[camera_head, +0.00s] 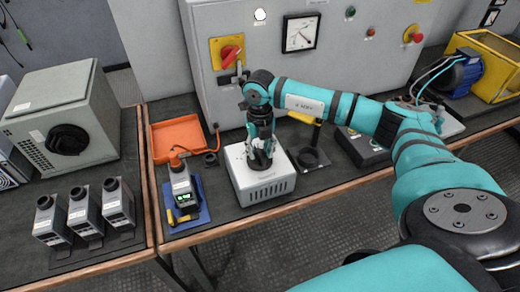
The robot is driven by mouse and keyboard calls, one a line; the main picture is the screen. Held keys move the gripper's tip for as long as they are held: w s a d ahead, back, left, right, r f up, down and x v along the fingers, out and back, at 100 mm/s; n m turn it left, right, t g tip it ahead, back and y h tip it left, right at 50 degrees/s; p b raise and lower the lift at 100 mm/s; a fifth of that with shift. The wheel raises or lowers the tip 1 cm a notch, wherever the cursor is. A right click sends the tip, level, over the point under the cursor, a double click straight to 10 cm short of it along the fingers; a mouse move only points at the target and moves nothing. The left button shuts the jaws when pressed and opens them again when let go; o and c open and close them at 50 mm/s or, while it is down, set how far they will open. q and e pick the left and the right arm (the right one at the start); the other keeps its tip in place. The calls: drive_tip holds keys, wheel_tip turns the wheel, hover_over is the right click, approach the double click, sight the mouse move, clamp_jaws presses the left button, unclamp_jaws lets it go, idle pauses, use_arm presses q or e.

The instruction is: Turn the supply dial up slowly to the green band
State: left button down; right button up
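A small white box (266,190) with vent slots in its front stands on the dark bench in the middle of the view. A round black dial (259,162) is on its top. My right gripper (259,152) points straight down at this dial, with its fingertips at or just around it. The fingers are small and partly merge with the dial, so I cannot tell if they are shut on it. A white-faced meter (300,33) with a dark needle is on the grey cabinet behind. I cannot make out a green band on it. My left gripper is not in view.
A red rotary switch on a yellow plate (228,52) is on the cabinet. An orange tray (178,138) and a handheld meter (181,188) on a blue mat lie left of the white box. A large grey unit (62,115) with a black knob stands farther left.

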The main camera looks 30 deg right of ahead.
drive_tip(key=shift+f, duration=0.45)
drive_tip(key=shift+c, duration=0.2)
clamp_jaws()
drive_tip(key=shift+m, duration=2.8)
drive_tip(key=shift+r, duration=0.1)
drive_tip(key=shift+o, duration=0.2)
unclamp_jaws()
